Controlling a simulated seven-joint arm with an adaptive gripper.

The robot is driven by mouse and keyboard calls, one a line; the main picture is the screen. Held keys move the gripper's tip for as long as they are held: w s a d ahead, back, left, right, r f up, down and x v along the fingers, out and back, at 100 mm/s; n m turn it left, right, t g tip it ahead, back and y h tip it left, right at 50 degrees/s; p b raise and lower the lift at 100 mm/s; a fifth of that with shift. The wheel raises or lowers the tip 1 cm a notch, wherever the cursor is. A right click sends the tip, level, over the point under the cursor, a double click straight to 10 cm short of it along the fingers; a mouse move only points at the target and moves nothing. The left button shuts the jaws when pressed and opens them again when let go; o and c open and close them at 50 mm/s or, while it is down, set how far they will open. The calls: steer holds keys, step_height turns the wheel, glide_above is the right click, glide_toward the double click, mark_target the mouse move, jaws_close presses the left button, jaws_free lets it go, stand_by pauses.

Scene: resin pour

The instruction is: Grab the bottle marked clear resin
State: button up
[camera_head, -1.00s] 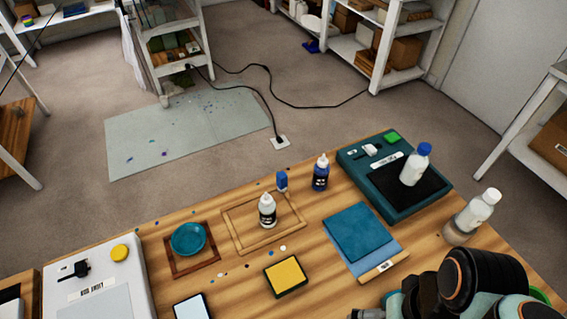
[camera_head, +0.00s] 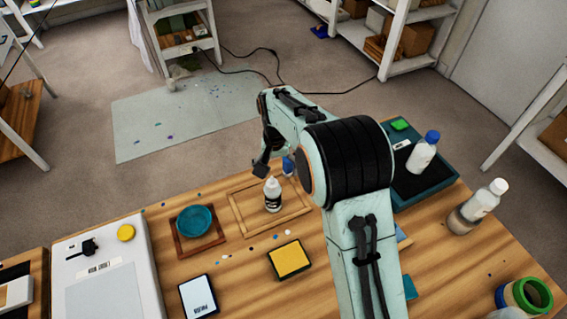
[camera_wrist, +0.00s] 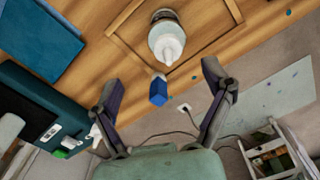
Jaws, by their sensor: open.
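Small lettering is unreadable, so I cannot tell which bottle is marked clear resin. A small white nozzle bottle with a dark label (camera_head: 272,197) stands upright inside a wooden frame (camera_head: 239,214). In the wrist view this bottle (camera_wrist: 165,40) is at top centre, beyond my fingertips. My gripper (camera_wrist: 163,84) is open and empty, with a small blue object (camera_wrist: 158,91) showing between its fingers. A blue-capped bottle (camera_head: 423,153) stands on the dark green device at right. A white-capped clear bottle (camera_head: 480,206) stands at the table's right edge.
A teal dish (camera_head: 195,220) sits on a wooden tray left of the frame. A yellow pad (camera_head: 290,260) lies in front. A green-rimmed container (camera_head: 527,294) stands at lower right. My arm covers the table's middle right.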

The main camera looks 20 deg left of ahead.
mark_target(273, 190)
steer(key=f, duration=0.5)
steer(key=s+f, duration=0.1)
steer(key=f, duration=0.1)
steer(key=shift+a+f, duration=0.2)
steer(key=shift+a, duration=0.2)
steer(key=shift+w, duration=0.1)
steer(key=shift+c, duration=0.4)
steer(key=c, duration=1.3)
